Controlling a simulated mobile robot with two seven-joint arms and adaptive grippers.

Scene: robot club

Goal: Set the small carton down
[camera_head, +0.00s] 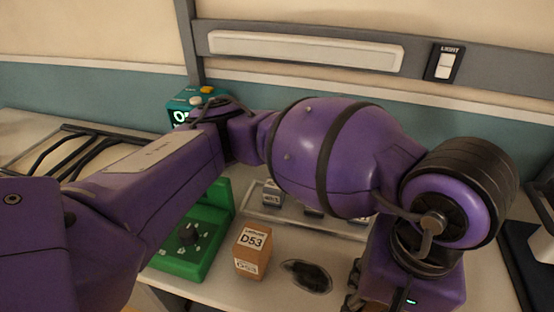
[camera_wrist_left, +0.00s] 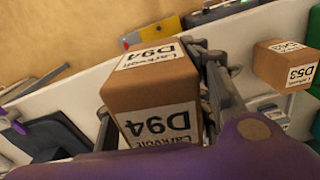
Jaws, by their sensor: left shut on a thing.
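I cannot tell whether the carton touches the table. My right gripper is in neither view.
A similar carton marked D53 (camera_head: 253,252) stands on the pale table (camera_head: 220,292), left of a dark oval patch (camera_head: 306,276). A pale tray (camera_head: 262,217) with small boxes and a teal device (camera_head: 181,104) are behind.

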